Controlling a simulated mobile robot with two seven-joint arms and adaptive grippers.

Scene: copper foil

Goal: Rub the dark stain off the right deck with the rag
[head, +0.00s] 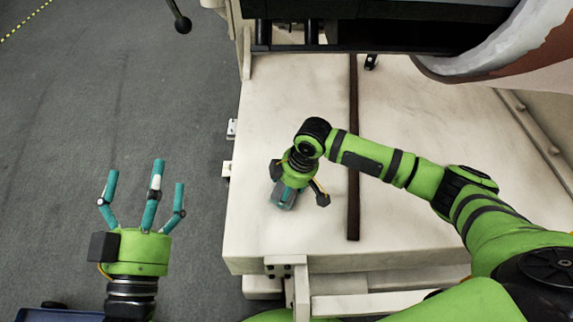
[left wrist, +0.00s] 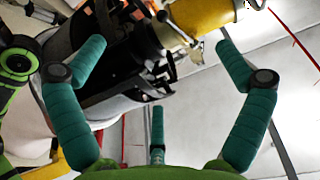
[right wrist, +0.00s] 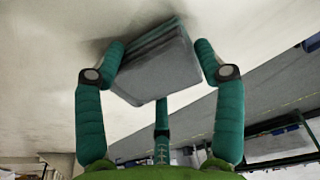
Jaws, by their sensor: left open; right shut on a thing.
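The pale deck is split by a dark brown strip (head: 353,150) into a left part (head: 255,120) and a right part (head: 400,105). My right gripper (head: 297,188) is over the left part, fingers down. In the right wrist view, my right gripper (right wrist: 160,65) is shut on the rag (right wrist: 160,75), a folded grey-teal block against or close to the pale surface. A dark smudge there beside the rag may be stain or shadow. I see no clear stain on the right part; my arm covers some of it. My left gripper (head: 145,195) is open and empty above the floor.
A dark machine body (head: 380,25) hangs over the deck's far edge. A large grey and brown rounded part (head: 505,45) overhangs at the upper right. A rail (head: 540,130) runs along the right side. Grey floor (head: 110,100) lies open at the left.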

